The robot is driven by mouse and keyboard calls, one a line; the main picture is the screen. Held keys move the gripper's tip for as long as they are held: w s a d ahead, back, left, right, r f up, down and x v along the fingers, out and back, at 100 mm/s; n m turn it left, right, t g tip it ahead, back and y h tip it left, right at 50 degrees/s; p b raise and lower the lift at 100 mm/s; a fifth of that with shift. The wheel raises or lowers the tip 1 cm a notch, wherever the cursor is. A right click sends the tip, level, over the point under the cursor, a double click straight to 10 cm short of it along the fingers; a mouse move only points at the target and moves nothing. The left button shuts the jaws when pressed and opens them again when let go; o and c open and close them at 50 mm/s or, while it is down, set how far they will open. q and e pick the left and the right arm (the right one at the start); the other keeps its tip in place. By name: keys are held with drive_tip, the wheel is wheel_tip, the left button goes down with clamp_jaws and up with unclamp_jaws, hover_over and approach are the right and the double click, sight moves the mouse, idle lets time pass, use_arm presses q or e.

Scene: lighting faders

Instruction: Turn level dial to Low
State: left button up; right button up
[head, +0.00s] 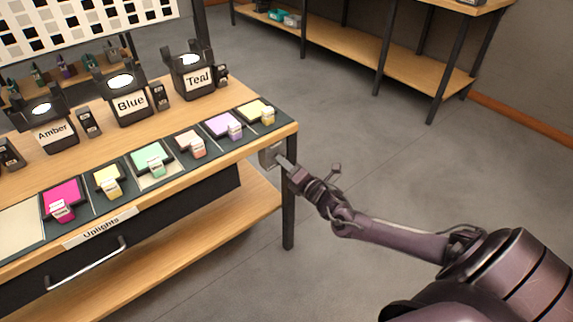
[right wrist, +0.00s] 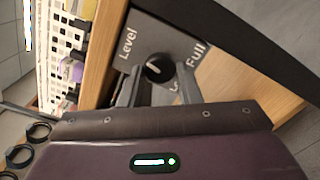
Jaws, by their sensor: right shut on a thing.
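The level dial (right wrist: 158,68) is a round black knob with a white mark on a grey plate (right wrist: 166,38) lettered "Level" and "Full". A second label by the knob is mostly hidden, with only its first letter showing. In the head view the dial's grey box (head: 268,156) sits at the table's right end, and the knob itself is hidden there. My right gripper (head: 284,162) reaches it from the right. In the right wrist view the fingers of my right gripper (right wrist: 157,78) are shut on the dial, one on each side. My left gripper is not in view.
The wooden table (head: 150,192) carries a row of coloured swatches and lamps labelled Amber, Blue and Teal (head: 193,72). A drawer handle (head: 88,265) sticks out in front. The grey floor (head: 400,170) right of the table is clear up to the back shelf (head: 385,62).

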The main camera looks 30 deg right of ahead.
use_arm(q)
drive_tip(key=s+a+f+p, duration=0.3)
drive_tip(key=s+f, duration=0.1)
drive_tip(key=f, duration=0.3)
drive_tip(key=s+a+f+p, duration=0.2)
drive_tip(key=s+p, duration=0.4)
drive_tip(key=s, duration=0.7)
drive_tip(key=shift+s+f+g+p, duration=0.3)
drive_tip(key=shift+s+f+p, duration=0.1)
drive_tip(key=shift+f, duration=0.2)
use_arm(e)
drive_tip(key=shift+d+n, duration=0.2)
drive_tip(key=shift+n, duration=7.35)
drive_tip(key=shift+d+n, duration=0.15)
drive_tip(key=shift+n, duration=7.4)
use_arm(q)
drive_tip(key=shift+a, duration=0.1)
use_arm(e)
drive_tip(key=o, duration=1)
drive_tip(key=shift+c, duration=0.2)
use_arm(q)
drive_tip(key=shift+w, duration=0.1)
